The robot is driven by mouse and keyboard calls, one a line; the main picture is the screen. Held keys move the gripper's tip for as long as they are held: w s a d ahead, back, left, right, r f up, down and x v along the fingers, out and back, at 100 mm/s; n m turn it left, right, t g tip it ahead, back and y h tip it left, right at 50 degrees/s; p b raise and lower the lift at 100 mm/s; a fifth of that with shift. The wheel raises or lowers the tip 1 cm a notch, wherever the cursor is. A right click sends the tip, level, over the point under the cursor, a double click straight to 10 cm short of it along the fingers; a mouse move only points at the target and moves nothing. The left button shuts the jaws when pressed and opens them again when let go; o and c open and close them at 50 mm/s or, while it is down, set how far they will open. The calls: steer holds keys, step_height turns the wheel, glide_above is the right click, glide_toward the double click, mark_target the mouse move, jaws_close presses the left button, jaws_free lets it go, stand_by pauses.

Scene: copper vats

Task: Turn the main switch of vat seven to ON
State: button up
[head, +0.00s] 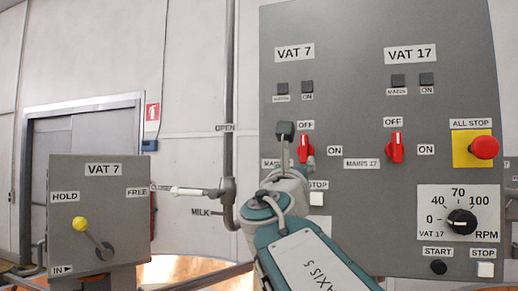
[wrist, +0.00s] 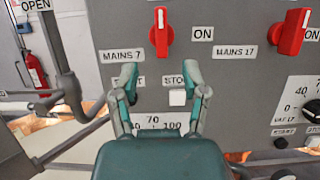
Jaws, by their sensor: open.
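The red MAINS 7 switch (head: 304,149) is on the grey panel under the VAT 7 sign. Its handle stands upright, pointing to the OFF label; the ON label is to its right. It also shows in the wrist view (wrist: 161,33), above the MAINS 7 label. My gripper (wrist: 152,74) is open and empty. In the wrist view its two fingers are spread below the switch, apart from it in the picture. In the head view my gripper (head: 296,150) partly covers the panel left of and below the switch.
A similar red MAINS 17 switch (head: 395,148) is to the right. The red all-stop button (head: 485,147) and the RPM dial (head: 462,221) lie further right. White stop button (wrist: 178,97) is between my fingers in the picture. A pipe (head: 230,200) and yellow-knobbed lever box (head: 95,215) are at left.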

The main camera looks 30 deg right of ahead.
mark_target(303, 149)
steer(key=x, duration=1)
steer(key=shift+d+f, duration=0.15)
steer(key=shift+d, duration=0.05)
steer(key=shift+c, duration=0.3)
jaws_close()
